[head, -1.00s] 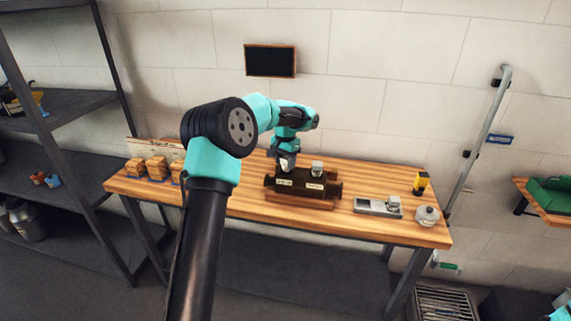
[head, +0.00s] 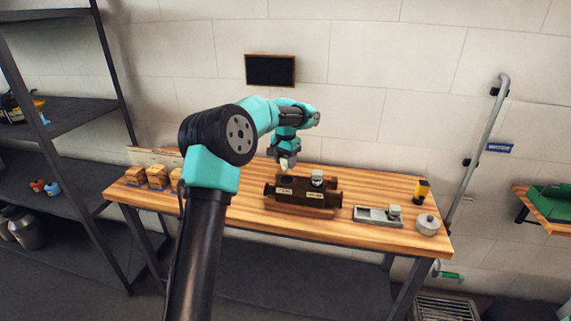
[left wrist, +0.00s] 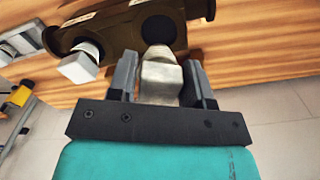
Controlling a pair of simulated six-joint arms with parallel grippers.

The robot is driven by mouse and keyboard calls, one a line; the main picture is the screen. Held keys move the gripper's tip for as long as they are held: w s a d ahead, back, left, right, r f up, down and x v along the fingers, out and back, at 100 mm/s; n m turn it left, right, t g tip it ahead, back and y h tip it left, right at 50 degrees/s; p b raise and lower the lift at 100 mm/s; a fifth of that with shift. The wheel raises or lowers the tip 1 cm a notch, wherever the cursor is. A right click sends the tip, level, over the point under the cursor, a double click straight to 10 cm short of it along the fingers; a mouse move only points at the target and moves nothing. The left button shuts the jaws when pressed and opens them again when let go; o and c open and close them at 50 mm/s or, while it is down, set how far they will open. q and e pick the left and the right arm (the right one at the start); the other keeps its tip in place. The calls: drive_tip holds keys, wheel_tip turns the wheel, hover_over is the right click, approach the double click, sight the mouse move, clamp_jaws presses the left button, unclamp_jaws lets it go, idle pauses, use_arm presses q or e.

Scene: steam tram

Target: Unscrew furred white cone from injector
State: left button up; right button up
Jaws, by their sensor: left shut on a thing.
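The brown injector (head: 303,199) lies in a wooden cradle on the bench, with two pale labels on its front. My left gripper (head: 286,162) is above its left end, shut on the furred white cone (left wrist: 160,80). In the left wrist view the cone sits between both fingers (left wrist: 158,88), its narrow end towards a round dark opening in the injector (left wrist: 120,27). The cone looks clear of the opening, but its tip overlaps the rim in that view. A second pale fitting (head: 317,178) stands on the injector's right part; it also shows in the left wrist view (left wrist: 80,65). My right gripper is out of view.
A grey tray (head: 372,215) with a pale block lies right of the injector. A round lidded pot (head: 427,224) and a yellow-and-black item (head: 422,190) stand at the bench's right end. Wooden blocks (head: 157,176) stand at the left. Bench (head: 245,200) is bare left of the injector.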

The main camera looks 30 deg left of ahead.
use_arm(q)
drive_tip(key=shift+r, duration=0.6)
